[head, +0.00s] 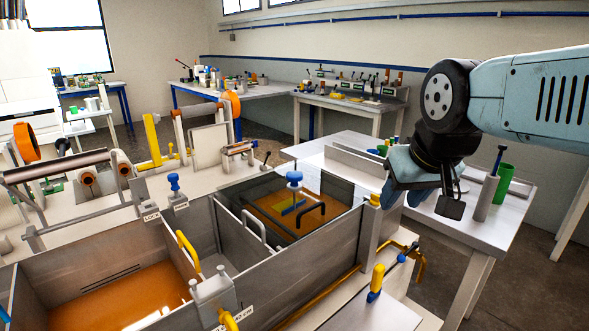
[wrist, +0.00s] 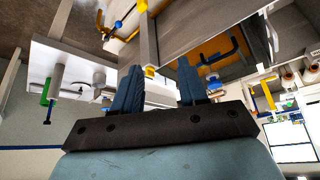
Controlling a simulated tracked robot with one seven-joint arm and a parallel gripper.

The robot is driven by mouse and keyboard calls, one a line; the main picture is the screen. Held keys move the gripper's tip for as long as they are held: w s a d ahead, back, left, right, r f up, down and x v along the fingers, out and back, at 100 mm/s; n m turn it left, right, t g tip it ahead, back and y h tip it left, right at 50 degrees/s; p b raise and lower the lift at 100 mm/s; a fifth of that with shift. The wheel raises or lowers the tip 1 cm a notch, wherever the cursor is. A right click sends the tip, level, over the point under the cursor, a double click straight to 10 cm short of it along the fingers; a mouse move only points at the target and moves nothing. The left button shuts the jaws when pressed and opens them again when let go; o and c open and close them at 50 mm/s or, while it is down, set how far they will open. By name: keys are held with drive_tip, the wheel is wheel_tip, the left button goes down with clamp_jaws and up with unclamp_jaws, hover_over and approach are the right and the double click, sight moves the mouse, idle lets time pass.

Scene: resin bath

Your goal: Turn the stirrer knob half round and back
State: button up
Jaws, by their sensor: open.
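A blue knob (head: 294,177), which looks like the stirrer knob, stands upright on the dark glass cover (head: 340,190) of the bath's right part. A blue piece below it shows through the glass over orange resin. My gripper (head: 396,182) is right of the knob, above the bath's right end, apart from it and empty. In the wrist view its two blue fingers (wrist: 158,82) stand apart with nothing between them.
A black handle (head: 309,215) rises from the cover close to the knob. A second blue knob (head: 173,183) stands at the back left. Yellow handles (head: 188,250) line the tank. A white table (head: 475,210) with a green cup (head: 503,180) is at the right.

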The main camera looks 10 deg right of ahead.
drive_tip(key=shift+o, duration=1)
drive_tip(key=shift+w+a, duration=0.1)
drive_tip(key=shift+w, duration=0.05)
drive_tip(key=shift+o, duration=0.8)
drive_tip(key=shift+w+a+r+m, duration=0.1)
drive_tip(key=shift+w+r+m, duration=0.2)
drive_tip(key=shift+o, duration=1.2)
drive_tip(key=w+a+r+m+g+y, duration=0.1)
drive_tip(key=w+a+r+m, duration=0.1)
drive_tip(key=w+m, duration=0.2)
drive_tip(key=w+a+r+m+g, duration=0.1)
drive_tip(key=w+m, duration=0.4)
drive_tip(key=w, duration=0.5)
drive_tip(key=shift+a+r+g+y, duration=0.4)
drive_tip(key=shift+a+r, duration=0.3)
drive_tip(key=shift+a, duration=0.1)
drive_tip(key=m+g+y, duration=0.2)
drive_tip(key=m+y, duration=0.1)
drive_tip(key=m, duration=0.6)
approach(295, 174)
drive_tip(key=v, duration=0.5)
drive_tip(key=shift+m, duration=0.3)
drive_tip(key=x, duration=1.3)
drive_tip(key=shift+a+f, duration=0.15)
drive_tip(key=shift+f, duration=0.1)
drive_tip(key=c, duration=1)
